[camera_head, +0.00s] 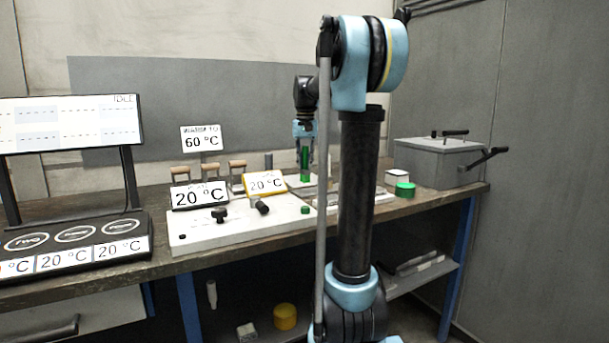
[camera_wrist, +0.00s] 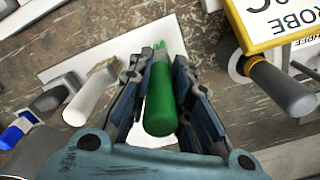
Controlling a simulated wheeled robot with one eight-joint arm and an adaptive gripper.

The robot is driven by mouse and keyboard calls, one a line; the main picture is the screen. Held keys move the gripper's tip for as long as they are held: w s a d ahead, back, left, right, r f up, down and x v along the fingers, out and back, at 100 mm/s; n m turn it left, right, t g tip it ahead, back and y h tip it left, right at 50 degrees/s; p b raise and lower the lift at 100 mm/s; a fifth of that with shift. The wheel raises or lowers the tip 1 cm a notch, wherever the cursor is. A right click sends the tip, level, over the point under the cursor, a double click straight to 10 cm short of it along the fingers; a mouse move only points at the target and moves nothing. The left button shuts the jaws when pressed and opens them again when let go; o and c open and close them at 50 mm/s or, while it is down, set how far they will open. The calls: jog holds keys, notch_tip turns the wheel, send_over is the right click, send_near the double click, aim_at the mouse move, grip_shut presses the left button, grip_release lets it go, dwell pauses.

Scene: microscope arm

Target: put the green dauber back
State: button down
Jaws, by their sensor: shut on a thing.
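The green dauber (camera_wrist: 161,97) is between the fingers of my gripper (camera_wrist: 165,90) in the wrist view. My gripper is shut on it. In the head view the dauber (camera_head: 305,162) stands roughly upright in my gripper (camera_head: 304,140), over the back of the bench. A white plate (camera_wrist: 110,45) lies under and behind the dauber in the wrist view. I cannot tell whether the dauber touches it. A round green pot (camera_head: 405,189) sits on the bench at the right, in front of a small white block.
A white panel (camera_head: 240,231) with black knobs and temperature signs fills the bench's middle. Several wooden-handled tools stand behind it. A yellow-framed probe sign (camera_wrist: 280,20) is close to my gripper on the right. A grey lidded box (camera_head: 437,162) stands at the far right.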

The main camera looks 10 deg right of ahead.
aim_at(305, 169)
jog(key=shift+f, duration=1.8)
jog(key=c, duration=1.5)
grip_release()
notch_tip(305, 169, up, 12)
jog(key=shift+s, duration=0.1)
